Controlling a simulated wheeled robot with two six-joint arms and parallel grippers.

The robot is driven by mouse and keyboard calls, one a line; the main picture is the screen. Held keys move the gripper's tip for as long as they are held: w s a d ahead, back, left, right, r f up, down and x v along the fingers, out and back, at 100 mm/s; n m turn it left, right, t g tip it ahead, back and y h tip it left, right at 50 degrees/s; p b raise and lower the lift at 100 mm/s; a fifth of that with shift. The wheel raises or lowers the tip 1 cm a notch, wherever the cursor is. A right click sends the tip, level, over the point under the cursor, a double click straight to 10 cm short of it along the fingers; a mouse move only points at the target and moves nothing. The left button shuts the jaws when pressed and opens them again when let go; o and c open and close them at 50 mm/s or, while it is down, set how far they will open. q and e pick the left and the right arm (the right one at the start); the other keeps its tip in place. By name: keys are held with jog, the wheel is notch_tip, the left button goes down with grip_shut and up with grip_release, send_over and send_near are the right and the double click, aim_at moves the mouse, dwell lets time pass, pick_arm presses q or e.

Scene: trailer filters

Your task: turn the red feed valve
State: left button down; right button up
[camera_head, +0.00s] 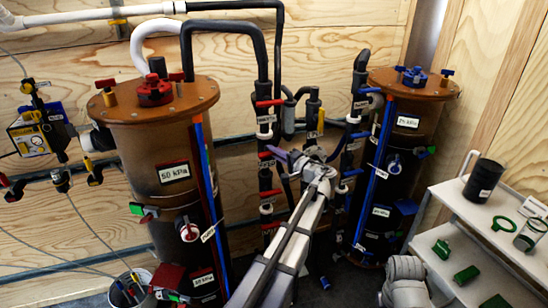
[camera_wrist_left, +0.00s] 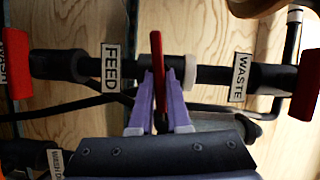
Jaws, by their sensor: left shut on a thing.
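The red feed valve handle (camera_wrist_left: 157,50) is a thin red lever on a dark pipe, seen edge-on in the left wrist view. A white FEED label (camera_wrist_left: 111,68) is just left of it. My left gripper (camera_wrist_left: 159,75) has its purple fingers closed on both sides of this lever. In the head view my left gripper (camera_head: 288,156) reaches the pipes between the two tanks, and its fingers and wrist hide the gripped lever there. My right gripper is not in view.
A WASTE label (camera_wrist_left: 239,77) and another red handle (camera_wrist_left: 306,84) are on the right. Several red handles (camera_head: 268,103) line the nearby pipe. A brown left tank (camera_head: 150,135) and right tank (camera_head: 415,95) flank the arm. A white shelf (camera_head: 480,225) is at right.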

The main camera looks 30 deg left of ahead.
pick_arm(q)
jog(key=shift+f+m+b, duration=0.2)
jog(key=shift+m+b, duration=0.3)
jog(key=shift+m, duration=0.2)
jog(key=shift+y, duration=0.3)
jog(key=c, duration=0.9)
grip_release()
jog(key=shift+v, duration=3.95)
